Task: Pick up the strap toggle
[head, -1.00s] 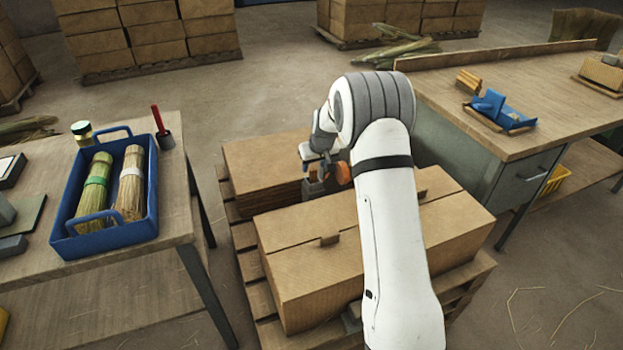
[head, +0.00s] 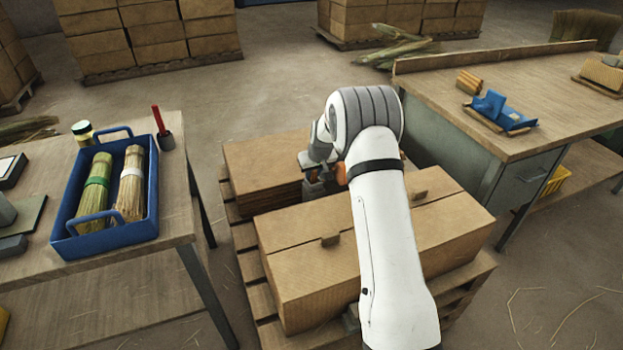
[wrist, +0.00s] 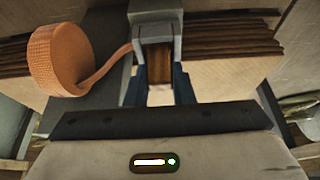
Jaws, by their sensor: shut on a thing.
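In the wrist view a grey, U-shaped piece, which I take for the strap toggle (wrist: 153,18), sits at the tips of my gripper (wrist: 158,76). An orange strap runs from beside it to a round orange coil (wrist: 60,58) on the left. My blue fingers are shut on the toggle, one on each side. Brown layered edges show between the fingers. In the head view my gripper (head: 313,187) is low over the pallet stack, behind the large carton, and the orange coil (head: 341,174) shows beside it. My arm hides part of this area.
A large carton (head: 300,280) with small raised tabs and a flat cardboard stack (head: 262,165) lie on a pallet. A workbench (head: 500,130) stands at right.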

